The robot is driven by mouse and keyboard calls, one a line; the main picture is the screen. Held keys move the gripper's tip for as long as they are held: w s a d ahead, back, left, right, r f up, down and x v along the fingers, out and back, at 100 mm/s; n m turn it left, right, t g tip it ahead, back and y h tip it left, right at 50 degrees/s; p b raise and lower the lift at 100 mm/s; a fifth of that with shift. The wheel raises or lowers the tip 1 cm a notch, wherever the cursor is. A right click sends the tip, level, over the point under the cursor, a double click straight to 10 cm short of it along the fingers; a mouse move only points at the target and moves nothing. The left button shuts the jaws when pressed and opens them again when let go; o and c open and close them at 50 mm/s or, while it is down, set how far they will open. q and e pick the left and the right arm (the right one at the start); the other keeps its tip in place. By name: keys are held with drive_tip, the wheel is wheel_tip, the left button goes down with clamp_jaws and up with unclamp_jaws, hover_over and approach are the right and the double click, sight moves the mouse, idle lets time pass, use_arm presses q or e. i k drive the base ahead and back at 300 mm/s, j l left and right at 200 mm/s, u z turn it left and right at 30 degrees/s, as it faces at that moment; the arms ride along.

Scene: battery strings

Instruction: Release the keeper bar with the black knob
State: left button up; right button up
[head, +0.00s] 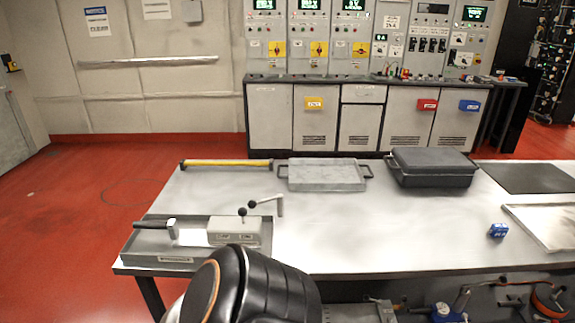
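A grey metal fixture (175,259) sits at the front left of the table. A light grey block (232,231) stands on its right part, with small unreadable labels on the front. A black knob (243,211) stands up on a short stem from the block. A bent metal crank (279,206) with another black knob (252,204) rises beside it. Which part is the keeper bar I cannot tell. A black link of my arm covers the front right of the fixture. Neither gripper is in view.
The white table (400,235) is clear in the middle. At its back are a yellow bar (228,163), a grey handled tray (325,175) and a black lidded case (432,167). A small blue object (498,231) and a metal tray (550,226) are at the right.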

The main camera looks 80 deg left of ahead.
sight(252, 204)
drive_tip(key=u, duration=2.75)
drive_tip(key=i+l+u, duration=0.1)
drive_tip(key=i+u, duration=0.2)
